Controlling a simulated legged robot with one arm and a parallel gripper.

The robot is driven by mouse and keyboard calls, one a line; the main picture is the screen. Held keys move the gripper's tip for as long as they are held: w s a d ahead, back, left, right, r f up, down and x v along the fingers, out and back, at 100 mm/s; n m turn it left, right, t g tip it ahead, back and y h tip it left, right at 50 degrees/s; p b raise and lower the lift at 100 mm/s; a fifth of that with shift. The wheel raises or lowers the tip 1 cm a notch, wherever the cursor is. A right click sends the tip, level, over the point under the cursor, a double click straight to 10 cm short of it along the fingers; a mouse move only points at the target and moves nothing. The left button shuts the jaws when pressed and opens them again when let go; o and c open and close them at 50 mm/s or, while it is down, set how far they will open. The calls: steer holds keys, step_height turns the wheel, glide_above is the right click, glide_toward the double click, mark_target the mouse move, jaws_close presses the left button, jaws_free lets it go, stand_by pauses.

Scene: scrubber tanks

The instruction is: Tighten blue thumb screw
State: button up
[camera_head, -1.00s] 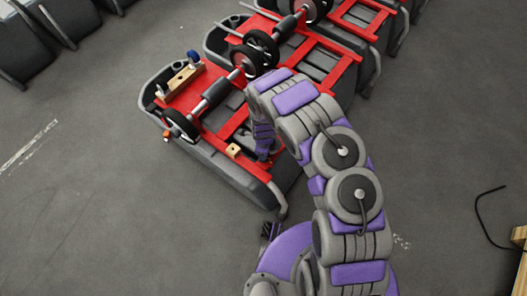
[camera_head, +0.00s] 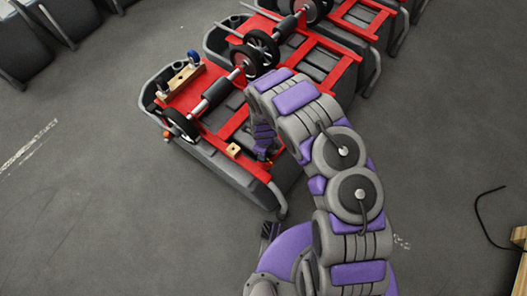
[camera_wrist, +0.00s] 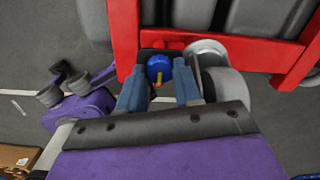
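The blue thumb screw (camera_wrist: 157,68) shows in the wrist view as a round blue knob just under a red frame bar. My gripper (camera_wrist: 160,75) is open, with one grey-blue finger on each side of the knob. The knob lies between the fingertips, and a gap shows on both sides; I cannot tell if either finger touches it. In the head view my gripper (camera_head: 262,150) is low beside the near red-framed scrubber tank (camera_head: 235,170), partly hidden by my arm. The thumb screw cannot be made out there.
More tanks stand behind.

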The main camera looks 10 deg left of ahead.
steer(key=o, duration=0.5)
steer(key=shift+w+a+r, duration=0.1)
steer(key=shift+w, duration=0.05)
steer(key=shift+c, duration=0.2)
